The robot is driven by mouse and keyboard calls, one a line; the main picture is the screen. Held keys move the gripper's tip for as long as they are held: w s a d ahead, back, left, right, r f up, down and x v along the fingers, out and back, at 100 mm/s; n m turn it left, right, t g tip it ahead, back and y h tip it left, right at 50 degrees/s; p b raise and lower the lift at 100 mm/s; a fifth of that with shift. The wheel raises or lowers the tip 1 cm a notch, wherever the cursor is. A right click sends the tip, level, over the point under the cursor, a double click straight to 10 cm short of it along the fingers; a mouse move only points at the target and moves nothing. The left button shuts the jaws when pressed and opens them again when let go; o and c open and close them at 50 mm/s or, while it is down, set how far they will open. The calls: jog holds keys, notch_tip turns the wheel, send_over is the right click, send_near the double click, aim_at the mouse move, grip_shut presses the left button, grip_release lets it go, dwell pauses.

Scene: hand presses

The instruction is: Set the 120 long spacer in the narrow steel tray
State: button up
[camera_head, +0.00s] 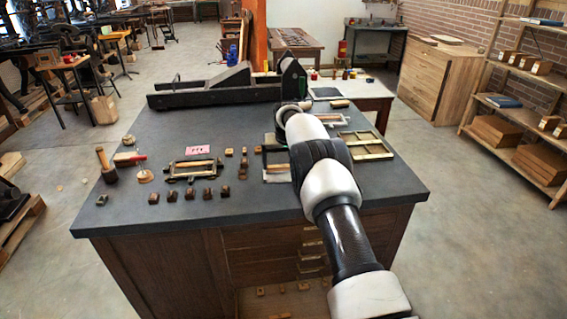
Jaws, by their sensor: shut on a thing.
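My arm reaches over the dark-topped bench, and its wrist hides the spot beneath it. My gripper's fingers, and anything between them, are hidden behind the wrist. A steel-edged tray (276,179) sits just left of my forearm, partly covered by it; I cannot tell for sure whether it is the narrow steel tray. A dark metal frame (192,179) with a pale wooden strip lies further left, and a brass-coloured frame tray (366,156) lies right of my arm. I cannot pick out the 120 long spacer.
Several small dark blocks (190,194) line the bench top (240,200) near its front. A pink card (198,150), a mallet (105,165) and a round-based red-handled tool (144,175) lie left. A long black press (215,92) stands along the back.

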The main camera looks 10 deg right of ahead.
jog(key=shift+f+b, duration=0.6)
jog(key=shift+f, duration=0.3)
jog(key=o, duration=0.7)
jog(key=shift+r, duration=0.1)
jog(key=shift+r+p, duration=1.55)
jog(key=shift+r, duration=1.4)
